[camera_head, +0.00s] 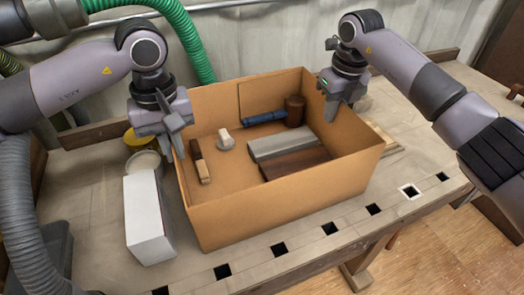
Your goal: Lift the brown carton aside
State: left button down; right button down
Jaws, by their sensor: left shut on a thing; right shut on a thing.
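The brown carton (290,210) is an open-topped cardboard box on the workbench, seen from above. Inside it lie a mallet with a dark head (294,110) and blue handle, a grey block (281,145), a dark brown block (296,163), a small white-topped piece (226,139) and a brush-like wooden piece (201,163). My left gripper (180,147) is shut on the carton's left wall. My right gripper (331,106) is shut on its right wall near the far corner. The fingers partly hide the rim. I cannot tell whether the carton's base touches the bench.
A white box (148,218) stands close to the carton's left side. Yellow (137,138) and pale (143,163) round containers sit behind it. Flat wooden pieces (384,137) lie to the right. The workbench (420,179) has square holes along its front edge and free room at right.

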pick_arm(q)
jog(key=shift+r, duration=0.2)
pick_arm(e)
jog(key=shift+r, duration=0.25)
